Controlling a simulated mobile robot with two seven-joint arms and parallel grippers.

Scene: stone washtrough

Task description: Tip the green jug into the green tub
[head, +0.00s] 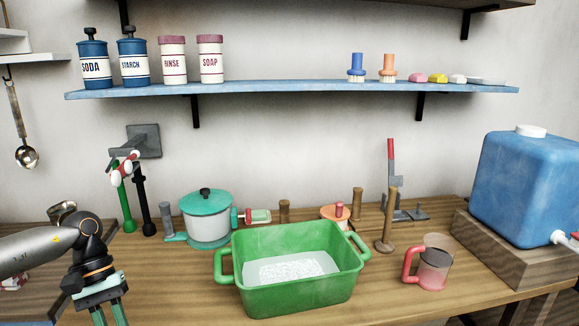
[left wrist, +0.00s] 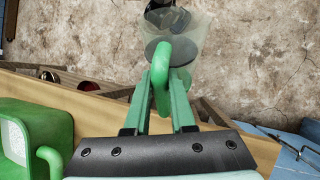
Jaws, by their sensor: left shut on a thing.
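The green tub (head: 300,293) stands on the wooden counter near its front edge, with white speckled contents inside. Part of it shows at the left of the left wrist view (left wrist: 45,115). My left gripper (head: 110,312) points down at the lower left of the head view, left of the tub, its fingertips cut off by the frame. In the left wrist view it (left wrist: 162,85) is shut on the green handle of a clear jug (left wrist: 195,28). The jug's contents are unclear, and the jug is outside the head view. My right gripper is not in view.
A red-handled jug (head: 433,265) and a wooden post (head: 389,220) stand right of the tub. A teal-lidded pot (head: 206,222) stands behind it on the left. A blue tank (head: 530,185) is at the far right. A blue shelf (head: 290,90) hangs above.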

